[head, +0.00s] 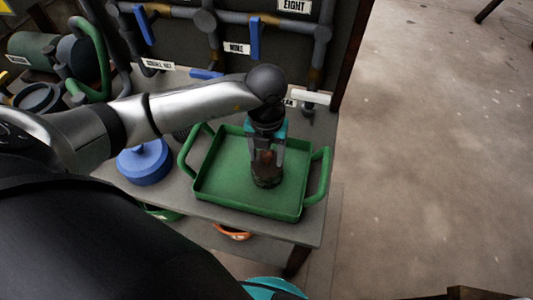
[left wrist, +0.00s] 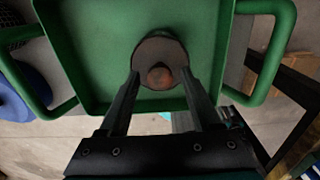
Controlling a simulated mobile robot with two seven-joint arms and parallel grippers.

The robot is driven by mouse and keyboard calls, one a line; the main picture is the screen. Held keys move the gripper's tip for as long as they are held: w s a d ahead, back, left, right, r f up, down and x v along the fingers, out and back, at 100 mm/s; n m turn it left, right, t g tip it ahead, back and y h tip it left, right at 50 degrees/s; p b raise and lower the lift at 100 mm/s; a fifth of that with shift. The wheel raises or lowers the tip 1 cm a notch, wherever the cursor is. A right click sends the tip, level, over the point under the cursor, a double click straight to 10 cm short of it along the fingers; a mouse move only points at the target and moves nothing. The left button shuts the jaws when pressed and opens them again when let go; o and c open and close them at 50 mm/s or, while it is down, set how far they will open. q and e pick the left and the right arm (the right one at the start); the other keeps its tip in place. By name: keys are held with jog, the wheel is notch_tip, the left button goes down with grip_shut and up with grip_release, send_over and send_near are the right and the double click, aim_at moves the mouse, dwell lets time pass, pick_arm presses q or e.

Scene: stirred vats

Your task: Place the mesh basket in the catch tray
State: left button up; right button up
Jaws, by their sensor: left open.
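The green catch tray (head: 225,185) with two side handles sits on the grey bench; it fills much of the left wrist view (left wrist: 85,50). A dark round piece (head: 267,174) with a brown knob stands upright inside it, also seen from above in the left wrist view (left wrist: 160,55). My left gripper (head: 266,155) points down over the tray, open, its fingers at either side of this piece. I cannot tell whether they touch it. A dark mesh thing, perhaps the mesh basket (left wrist: 18,34), shows partly left of the tray. In the head view my arm hides most of it.
A blue lidded pot (head: 145,163) stands left of the tray. Grey pipes with blue valve handles (head: 254,38) and labels rise behind. A green machine (head: 35,50) stands at the back left. An orange thing (head: 232,231) shows below the bench. The floor right is clear.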

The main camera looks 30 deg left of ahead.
pick_arm(q)
notch_tip(320, 180, up, 12)
jog(key=p, duration=0.2)
jog(key=shift+f, duration=0.25)
pick_arm(e)
jog(key=shift+s+a+r, duration=0.2)
jog(key=shift+s+r, duration=0.15)
jog(key=shift+r, duration=0.25)
jog(key=shift+s+a+r, duration=0.2)
jog(key=shift+s+r, duration=0.15)
jog(key=shift+r, duration=0.25)
jog(key=shift+d, duration=0.1)
